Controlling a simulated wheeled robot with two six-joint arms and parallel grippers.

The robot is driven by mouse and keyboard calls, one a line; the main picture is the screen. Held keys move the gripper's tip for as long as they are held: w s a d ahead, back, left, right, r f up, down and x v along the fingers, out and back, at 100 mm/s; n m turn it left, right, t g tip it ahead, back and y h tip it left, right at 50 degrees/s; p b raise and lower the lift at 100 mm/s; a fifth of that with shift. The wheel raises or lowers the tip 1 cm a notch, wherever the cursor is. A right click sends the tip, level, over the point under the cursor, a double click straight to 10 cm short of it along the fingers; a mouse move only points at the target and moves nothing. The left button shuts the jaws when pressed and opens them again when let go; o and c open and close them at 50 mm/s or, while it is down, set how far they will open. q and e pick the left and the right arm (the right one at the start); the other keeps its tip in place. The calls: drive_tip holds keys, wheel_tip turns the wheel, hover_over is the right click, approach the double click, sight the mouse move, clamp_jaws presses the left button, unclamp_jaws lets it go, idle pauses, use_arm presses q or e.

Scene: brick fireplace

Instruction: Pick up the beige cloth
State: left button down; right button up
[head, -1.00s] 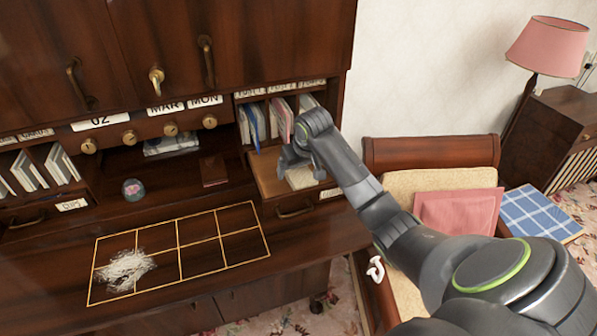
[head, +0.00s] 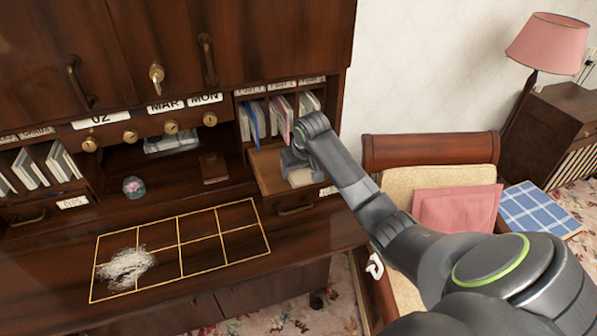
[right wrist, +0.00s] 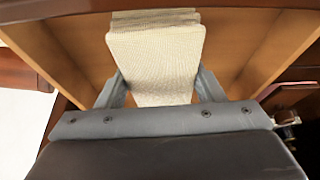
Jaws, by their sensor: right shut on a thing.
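The beige cloth (right wrist: 155,52) is folded and lies in the open drawer (right wrist: 70,50), between the two fingers of my right gripper (right wrist: 158,92) in the right wrist view. The fingers touch its two sides and are shut on it. In the head view my right gripper (head: 293,170) reaches down into the small open drawer (head: 268,172) on the right of the desk. The cloth (head: 300,177) shows there as a pale patch, partly hidden by the gripper. My left gripper is not in view.
Upright envelopes (head: 281,118) stand in slots just above the drawer. White shreds (head: 128,268) lie on the gold-lined grid (head: 222,240) on the desk. A glass paperweight (head: 133,187) stands behind the grid. A chair with a pink cushion (head: 455,208) is at the right.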

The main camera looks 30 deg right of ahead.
sight(300, 170)
drive_tip(key=shift+s+r+b, duration=0.15)
drive_tip(key=shift+r+b, duration=0.1)
drive_tip(key=shift+b, duration=0.35)
drive_tip(key=r+b, duration=0.1)
drive_tip(key=r, duration=0.3)
drive_tip(key=r+b, duration=0.1)
drive_tip(key=r, duration=0.1)
drive_tip(key=shift+s+r+b, duration=0.2)
drive_tip(key=shift+s+b, duration=0.05)
drive_tip(key=shift+b, duration=0.05)
drive_tip(key=s+a+p, duration=0.2)
drive_tip(key=s, duration=0.7)
drive_tip(key=s+a+p, duration=0.2)
drive_tip(key=s+p, duration=0.1)
drive_tip(key=s, duration=0.6)
drive_tip(key=shift+s+a, duration=0.35)
